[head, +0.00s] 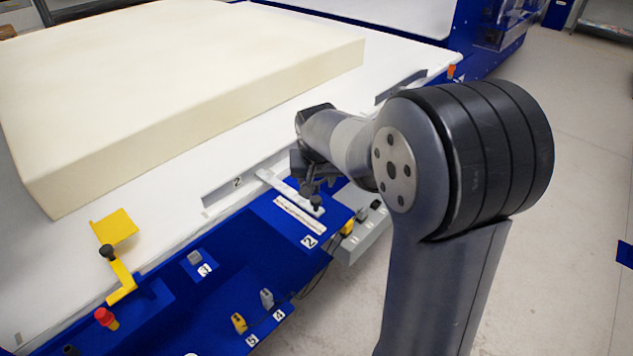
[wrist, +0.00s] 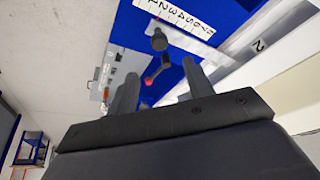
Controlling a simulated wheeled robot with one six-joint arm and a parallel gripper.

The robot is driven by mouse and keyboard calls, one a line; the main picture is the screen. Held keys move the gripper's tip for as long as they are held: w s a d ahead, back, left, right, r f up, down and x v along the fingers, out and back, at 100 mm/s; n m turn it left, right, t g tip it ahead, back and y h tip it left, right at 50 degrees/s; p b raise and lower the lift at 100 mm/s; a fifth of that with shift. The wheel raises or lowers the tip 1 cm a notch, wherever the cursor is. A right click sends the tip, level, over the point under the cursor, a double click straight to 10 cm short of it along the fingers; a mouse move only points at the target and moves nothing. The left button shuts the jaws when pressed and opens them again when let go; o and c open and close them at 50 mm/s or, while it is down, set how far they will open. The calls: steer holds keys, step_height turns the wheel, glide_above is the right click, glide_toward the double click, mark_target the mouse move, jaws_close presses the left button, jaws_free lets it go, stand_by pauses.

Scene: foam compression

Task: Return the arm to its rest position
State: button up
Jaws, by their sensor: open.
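My gripper (head: 308,188) is above the blue front panel of the machine, close to a black knob on a white slotted bar (head: 290,192) by the label 2. In the wrist view my gripper (wrist: 158,90) shows two grey fingers spread apart with nothing between them. The black knob (wrist: 159,41) shows beyond the fingertips there, with a white numbered scale (wrist: 180,18) behind it. I cannot tell from these views whether a finger touches the knob. My arm reaches in from the right of the head view.
A large cream foam block (head: 180,90) lies on the white machine table (head: 275,135). A yellow bracket (head: 117,228), a red knob (head: 106,317) and several small switches sit along the blue front panel (head: 225,282). A grey control box (head: 366,236) hangs beside my arm. Grey floor (head: 575,130) is open at right.

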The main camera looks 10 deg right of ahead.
mark_target(316, 199)
steer(key=x, duration=1.1)
steer(key=shift+s+d+r, duration=0.1)
steer(key=shift+s+d, duration=0.5)
steer(key=shift+s, duration=0.1)
